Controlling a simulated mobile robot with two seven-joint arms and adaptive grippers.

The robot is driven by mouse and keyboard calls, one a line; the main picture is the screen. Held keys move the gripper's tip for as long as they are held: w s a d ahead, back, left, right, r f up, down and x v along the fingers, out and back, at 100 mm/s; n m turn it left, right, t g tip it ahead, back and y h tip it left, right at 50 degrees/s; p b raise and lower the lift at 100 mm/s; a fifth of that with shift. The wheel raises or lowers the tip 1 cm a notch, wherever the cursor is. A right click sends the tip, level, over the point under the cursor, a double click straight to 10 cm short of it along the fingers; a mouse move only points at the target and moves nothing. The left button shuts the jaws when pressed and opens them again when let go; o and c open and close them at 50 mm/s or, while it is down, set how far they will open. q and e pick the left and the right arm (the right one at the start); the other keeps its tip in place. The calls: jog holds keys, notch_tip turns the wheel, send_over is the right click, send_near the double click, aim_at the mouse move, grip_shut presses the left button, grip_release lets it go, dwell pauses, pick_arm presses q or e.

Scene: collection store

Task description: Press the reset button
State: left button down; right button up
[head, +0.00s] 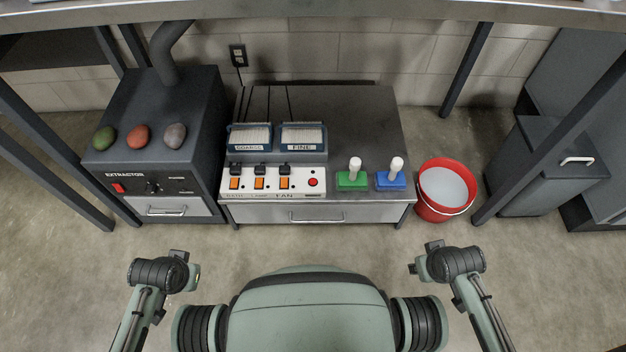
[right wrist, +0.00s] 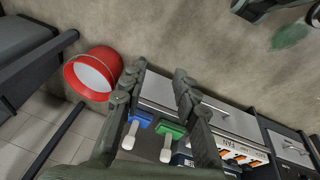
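A small round red button (head: 313,182) sits at the right end of the white control panel (head: 300,187) on the low grey cabinet. A dark label lies below it, too small to read; it is the likely reset button. In the right wrist view the panel (right wrist: 240,152) shows partly, with orange switches; the red button is not clear there. My left gripper (head: 190,269) is low at the left, well short of the cabinet; its fingers are too small to judge. My right gripper (head: 413,267) is low at the right, apart from everything; the right wrist view shows its fingers (right wrist: 160,82) spread and empty.
Three orange switches (head: 259,183) stand left of the button. Green (head: 352,182) and blue (head: 390,182) blocks with white handles stand right. Two trays (head: 302,137) lie behind. An extractor box (head: 150,160) stands left, a red bucket (head: 428,204) right. Floor before the cabinet is clear.

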grip_shut()
dwell(1.1)
